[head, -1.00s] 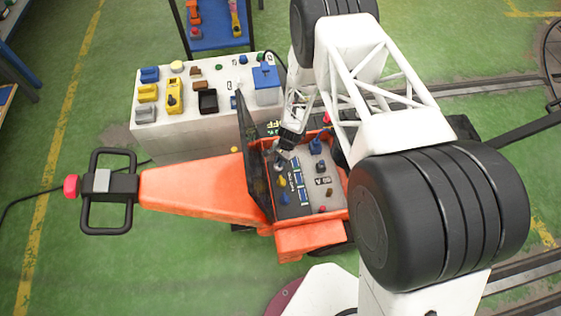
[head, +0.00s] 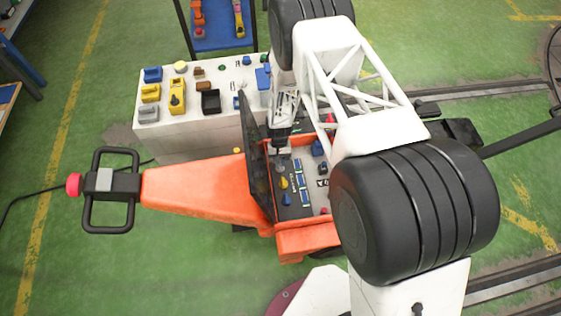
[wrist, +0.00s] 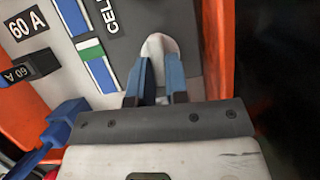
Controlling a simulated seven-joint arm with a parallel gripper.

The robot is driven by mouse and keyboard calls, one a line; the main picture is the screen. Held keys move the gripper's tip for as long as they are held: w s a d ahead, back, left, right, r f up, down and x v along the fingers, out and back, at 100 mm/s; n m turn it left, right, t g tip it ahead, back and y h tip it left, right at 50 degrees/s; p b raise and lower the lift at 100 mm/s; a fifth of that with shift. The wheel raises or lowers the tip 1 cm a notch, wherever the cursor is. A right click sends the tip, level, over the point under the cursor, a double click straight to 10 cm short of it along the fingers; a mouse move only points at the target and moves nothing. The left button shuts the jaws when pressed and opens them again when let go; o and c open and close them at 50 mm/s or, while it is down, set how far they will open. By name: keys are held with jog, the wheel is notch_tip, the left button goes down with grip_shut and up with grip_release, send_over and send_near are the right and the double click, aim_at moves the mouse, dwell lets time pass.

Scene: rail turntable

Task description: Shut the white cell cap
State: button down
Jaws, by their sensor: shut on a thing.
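The white cell cap (wrist: 159,46) shows in the wrist view as a pale, rounded piece on the grey panel (wrist: 189,60). My gripper (wrist: 155,82) is shut on it, with one blue-grey finger on each side. The cap's near end is hidden between the fingers. In the head view my gripper (head: 279,143) reaches down at the back left of the panel inside the orange cart (head: 215,188), and I cannot make out the white cap there. A yellow cap (head: 284,183) and a blue cap (head: 287,200) sit in front of it on the same dark strip.
The raised dark lid (head: 257,165) stands close on the left of my gripper. The orange wall (wrist: 216,45) runs right of the cap in the wrist view. A blue connector (wrist: 65,122) and a black 60 A block (wrist: 32,68) lie left. A white bench (head: 190,140) stands behind.

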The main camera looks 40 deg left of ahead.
jog(key=shift+n+t, duration=0.3)
jog(key=shift+n, duration=0.3)
jog(key=c, duration=1.1)
grip_release()
jog(key=shift+v, duration=3.9)
jog(key=shift+a, duration=0.1)
